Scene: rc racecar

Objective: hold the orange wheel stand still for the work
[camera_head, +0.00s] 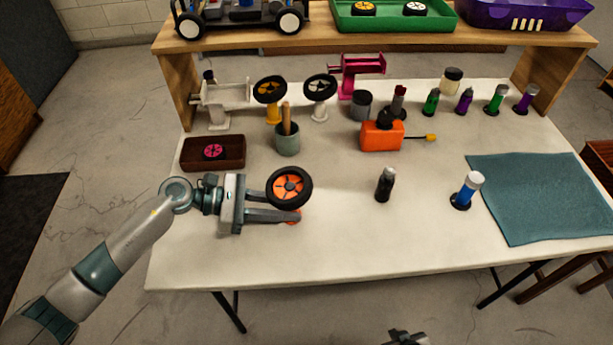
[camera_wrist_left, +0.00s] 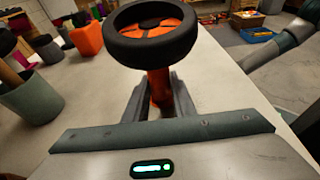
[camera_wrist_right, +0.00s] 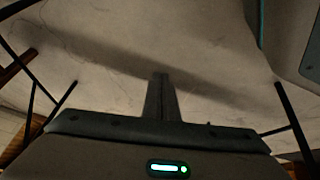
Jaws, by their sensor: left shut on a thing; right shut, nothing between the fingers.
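The orange wheel stand (camera_wrist_left: 159,88) is upright on the table, with a black-tyred wheel with an orange hub (camera_head: 289,187) on its top. In the head view its base shows as a bit of orange below the wheel. My left gripper (camera_head: 298,205) is shut on the stand's post, under the wheel; in the left wrist view its fingers (camera_wrist_left: 160,98) lie on both sides of the orange post. The wheel hides part of the post and fingers. My right gripper (camera_wrist_right: 162,95) is shut and empty, below and in front of the table's front edge.
A brown tray (camera_head: 230,153) with a pink wheel and a grey-green cup (camera_head: 287,143) stand behind the left gripper. A black bottle (camera_head: 385,184) and a blue bottle (camera_head: 467,190) stand to the right. A teal cloth (camera_head: 545,195) lies at the right. The front strip of table is clear.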

